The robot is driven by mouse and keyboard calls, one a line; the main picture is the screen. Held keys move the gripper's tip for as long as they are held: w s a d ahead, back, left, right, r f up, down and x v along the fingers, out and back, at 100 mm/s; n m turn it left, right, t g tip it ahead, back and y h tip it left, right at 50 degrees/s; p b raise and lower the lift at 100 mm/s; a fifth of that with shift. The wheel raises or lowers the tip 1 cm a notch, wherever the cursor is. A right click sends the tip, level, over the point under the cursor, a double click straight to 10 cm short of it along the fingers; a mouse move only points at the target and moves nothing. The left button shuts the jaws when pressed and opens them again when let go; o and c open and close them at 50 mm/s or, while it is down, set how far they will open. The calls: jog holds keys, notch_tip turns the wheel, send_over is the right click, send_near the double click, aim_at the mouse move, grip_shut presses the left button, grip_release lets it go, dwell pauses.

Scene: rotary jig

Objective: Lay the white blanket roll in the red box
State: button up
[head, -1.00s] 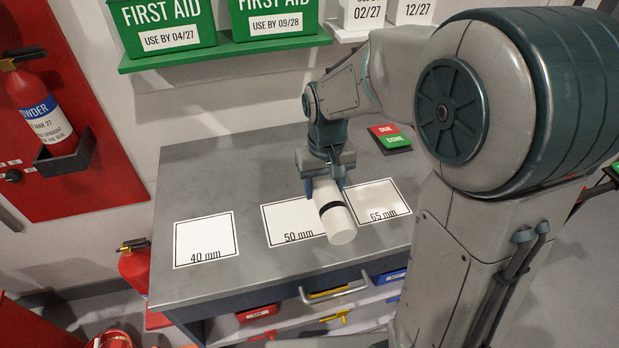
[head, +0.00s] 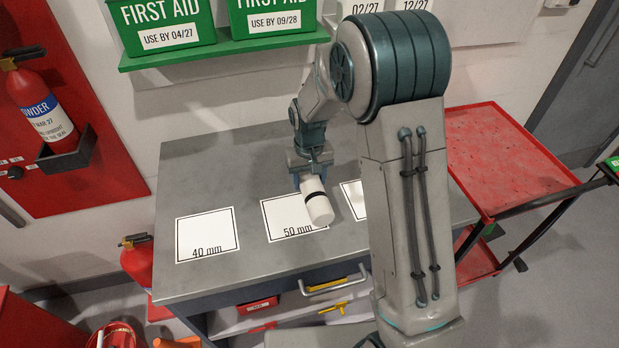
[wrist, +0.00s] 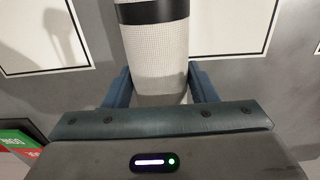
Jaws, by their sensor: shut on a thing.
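The white blanket roll (head: 318,206) with a black band is in my gripper (head: 311,183), above the grey bench near the 50 mm sheet. In the wrist view the roll (wrist: 158,50) lies between the two blue fingers of my gripper (wrist: 160,88), which are shut on it. A red box (head: 258,306) with a white label sits on a shelf below the bench top, at the front. The bench edge hides part of the box, and I cannot see inside it.
The bench top (head: 190,172) carries white sheets marked 40 mm (head: 207,232) and 50 mm (head: 285,217). A drawer handle (head: 335,284) sticks out in front. A red cart (head: 495,150) stands at the right. A fire extinguisher (head: 136,262) stands left of the bench.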

jog(key=shift+f, duration=0.2)
jog(key=shift+f, duration=0.2)
jog(key=o, duration=1.3)
jog(key=shift+o, duration=0.2)
